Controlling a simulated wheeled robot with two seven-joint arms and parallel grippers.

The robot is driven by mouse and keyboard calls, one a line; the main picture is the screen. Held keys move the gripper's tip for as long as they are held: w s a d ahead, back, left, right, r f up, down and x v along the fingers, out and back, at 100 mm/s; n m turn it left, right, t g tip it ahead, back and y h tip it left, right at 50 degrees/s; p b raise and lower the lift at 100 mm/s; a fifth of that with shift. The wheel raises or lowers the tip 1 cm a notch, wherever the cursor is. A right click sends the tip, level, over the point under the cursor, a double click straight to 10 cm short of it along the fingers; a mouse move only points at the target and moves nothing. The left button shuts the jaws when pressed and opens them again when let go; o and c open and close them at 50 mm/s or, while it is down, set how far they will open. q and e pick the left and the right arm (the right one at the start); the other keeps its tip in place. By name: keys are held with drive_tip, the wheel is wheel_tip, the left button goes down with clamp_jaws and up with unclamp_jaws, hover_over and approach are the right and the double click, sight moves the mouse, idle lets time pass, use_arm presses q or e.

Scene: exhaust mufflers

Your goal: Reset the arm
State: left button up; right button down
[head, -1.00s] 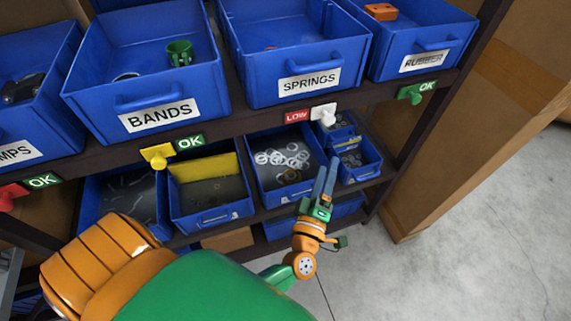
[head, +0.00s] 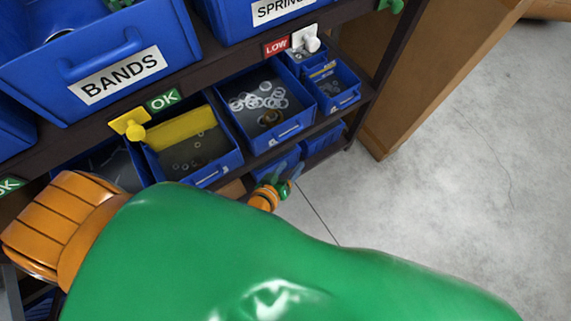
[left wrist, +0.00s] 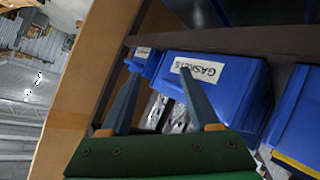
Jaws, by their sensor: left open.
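My left gripper (head: 287,182) is in front of the lower shelf in the head view, small and partly hidden behind my large green arm link. Its two blue-grey fingers are apart with nothing between them. In the left wrist view the open fingers (left wrist: 160,74) stand in front of a blue bin labelled GASKETS (left wrist: 235,85). I cannot tell whether they touch the bin. My right gripper is not in view.
A blue bin of pale rings (head: 305,108) and a bin with a yellow divider (head: 182,131) sit on the lower shelf. The BANDS bin (head: 125,66) stands above. A cardboard box (head: 400,110) is right of the rack. Grey floor (head: 470,170) is clear.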

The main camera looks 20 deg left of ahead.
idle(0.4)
use_arm(q)
drive_tip(key=s+a+f+m+g, duration=0.2)
drive_tip(key=s+f, duration=0.3)
drive_tip(key=s, duration=0.3)
drive_tip(key=s+a+f+m+g+y, duration=0.1)
drive_tip(key=s+a+f+g, duration=0.3)
drive_tip(key=s, duration=0.5)
drive_tip(key=s+a+f+m+g+y, duration=0.1)
drive_tip(key=s+a+f+m+g, duration=0.2)
drive_tip(key=s, duration=0.6)
wheel_tip(320, 180, down, 4)
drive_tip(key=shift+s+a+r+m+g, duration=0.25)
drive_tip(key=shift+m+g, duration=0.25)
drive_tip(key=shift+g, duration=0.6)
drive_tip(key=shift+w, duration=0.15)
